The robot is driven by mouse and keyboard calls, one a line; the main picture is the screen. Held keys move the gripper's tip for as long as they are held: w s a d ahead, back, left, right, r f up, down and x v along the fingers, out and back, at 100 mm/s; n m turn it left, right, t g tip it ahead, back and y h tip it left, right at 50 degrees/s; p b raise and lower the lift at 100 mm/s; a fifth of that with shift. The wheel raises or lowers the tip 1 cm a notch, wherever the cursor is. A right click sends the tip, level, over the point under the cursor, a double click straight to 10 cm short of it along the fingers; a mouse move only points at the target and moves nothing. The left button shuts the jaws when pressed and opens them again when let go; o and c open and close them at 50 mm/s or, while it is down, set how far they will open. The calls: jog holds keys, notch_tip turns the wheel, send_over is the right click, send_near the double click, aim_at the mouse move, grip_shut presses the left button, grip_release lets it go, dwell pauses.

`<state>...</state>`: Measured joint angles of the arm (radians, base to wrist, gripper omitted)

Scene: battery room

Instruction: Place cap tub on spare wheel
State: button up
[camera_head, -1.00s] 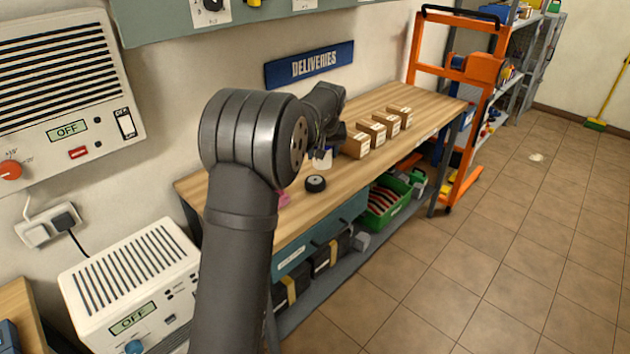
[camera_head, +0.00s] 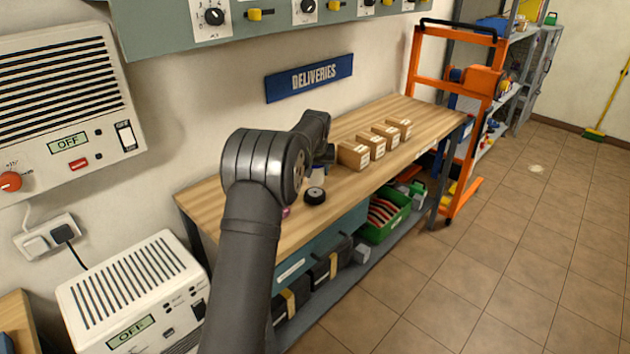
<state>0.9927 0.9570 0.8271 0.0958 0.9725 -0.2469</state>
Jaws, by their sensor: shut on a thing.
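The spare wheel (camera_head: 315,196), a small black wheel with a pale hub, lies flat on the wooden bench near its front edge. The cap tub (camera_head: 318,173) is a small blue and white thing, mostly hidden by my gripper and wrist. My gripper (camera_head: 322,164) is shut on the cap tub, just behind the wheel in the picture. The fingers are dark and small here, and I cannot tell whether the tub touches the bench. The tub is apart from the wheel in the picture.
Several cardboard boxes (camera_head: 371,144) stand in a row on the bench (camera_head: 423,113), right of my gripper. A pink thing (camera_head: 286,211) lies left of the wheel, partly behind my arm. A green crate (camera_head: 384,224) sits below the bench. An orange trolley (camera_head: 463,120) stands at the bench's far end.

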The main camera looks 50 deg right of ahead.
aim_at(315, 180)
jog(key=shift+f, duration=2)
jog(key=shift+f, duration=0.1)
jog(key=o, duration=1)
jog(key=v, duration=1.2)
